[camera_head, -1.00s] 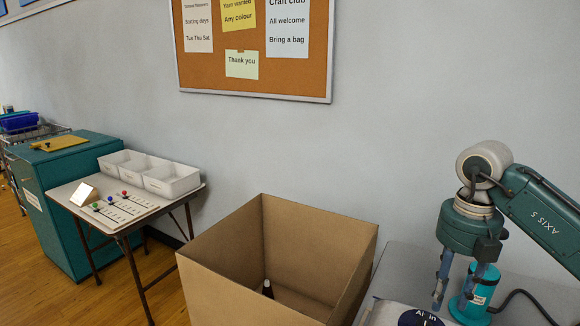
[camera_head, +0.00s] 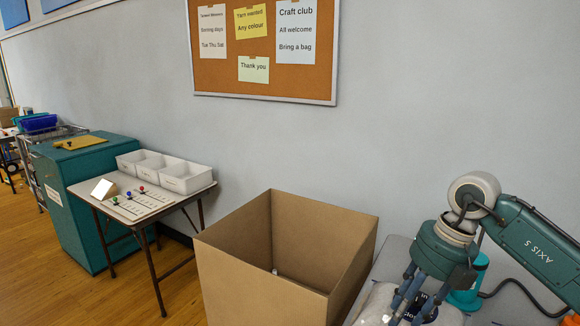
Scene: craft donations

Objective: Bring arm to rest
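My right arm comes in from the right. Its gripper (camera_head: 412,308) hangs pointing down at the lower right, with its fingers apart. The fingers are in front of a pale bag-like item with a dark printed label (camera_head: 418,306) on the grey table; whether they touch it I cannot tell. My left arm and gripper are not in view.
An open cardboard box (camera_head: 250,275) stands left of the gripper, with a small pale item (camera_head: 275,271) inside. A teal cylinder (camera_head: 468,288) with a black cable is behind the gripper. A folding table (camera_head: 160,212) with white bins (camera_head: 187,178) and a teal cabinet (camera_head: 80,200) stand further left.

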